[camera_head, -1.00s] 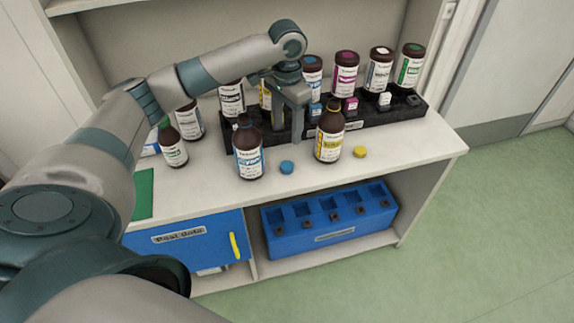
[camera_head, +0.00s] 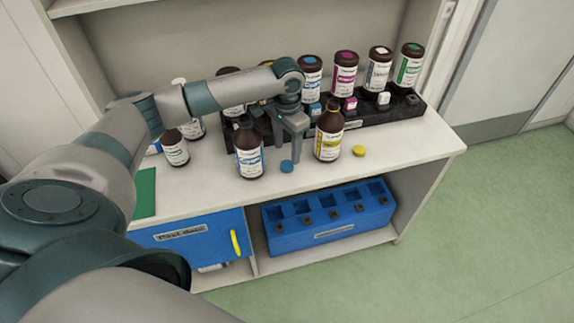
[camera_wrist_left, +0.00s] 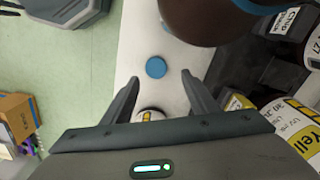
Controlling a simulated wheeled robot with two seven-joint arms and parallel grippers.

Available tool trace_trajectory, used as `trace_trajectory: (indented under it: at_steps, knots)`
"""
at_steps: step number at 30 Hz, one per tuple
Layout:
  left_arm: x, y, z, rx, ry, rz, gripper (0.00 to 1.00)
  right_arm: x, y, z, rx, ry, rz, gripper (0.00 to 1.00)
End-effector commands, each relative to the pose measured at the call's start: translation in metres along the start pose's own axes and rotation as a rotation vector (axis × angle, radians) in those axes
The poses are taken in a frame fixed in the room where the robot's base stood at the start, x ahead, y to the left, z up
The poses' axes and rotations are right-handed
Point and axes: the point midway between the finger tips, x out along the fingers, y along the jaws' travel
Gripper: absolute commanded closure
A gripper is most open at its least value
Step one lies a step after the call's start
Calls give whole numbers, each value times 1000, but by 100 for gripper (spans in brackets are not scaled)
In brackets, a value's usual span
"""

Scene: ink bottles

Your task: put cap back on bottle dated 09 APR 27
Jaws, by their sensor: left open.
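A brown bottle with a cyan label (camera_head: 249,150) and a brown bottle with a yellow label (camera_head: 329,135) stand upright near the shelf's front. Their dates are too small to read. A blue cap (camera_head: 286,166) lies flat on the top between them, and a yellow cap (camera_head: 359,151) lies right of the yellow-labelled bottle. My left gripper (camera_head: 289,153) points down just behind and above the blue cap, open and empty. In the left wrist view, the blue cap (camera_wrist_left: 156,67) shows beyond and between the fingertips (camera_wrist_left: 160,79), apart from both. My right gripper is out of view.
A black rack (camera_head: 350,125) with several bottles and small coloured blocks runs behind. A blue holder (camera_head: 330,212) sits on the lower shelf. The top's right front is clear.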

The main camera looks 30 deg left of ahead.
Motion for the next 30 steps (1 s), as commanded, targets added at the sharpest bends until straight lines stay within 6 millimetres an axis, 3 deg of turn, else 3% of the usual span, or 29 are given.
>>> trace_trajectory:
  at_steps: [13, 28, 29, 30]
  knots:
    - [46, 7, 6, -1, -3, 0, 46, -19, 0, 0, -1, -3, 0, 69]
    - [48, 7, 6, 0, -1, 0, 46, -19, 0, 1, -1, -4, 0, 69]
    - [48, 7, 6, 0, -1, 0, 49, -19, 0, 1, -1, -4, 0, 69]
    - [48, 7, 6, 0, -1, 0, 58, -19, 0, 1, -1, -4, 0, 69]
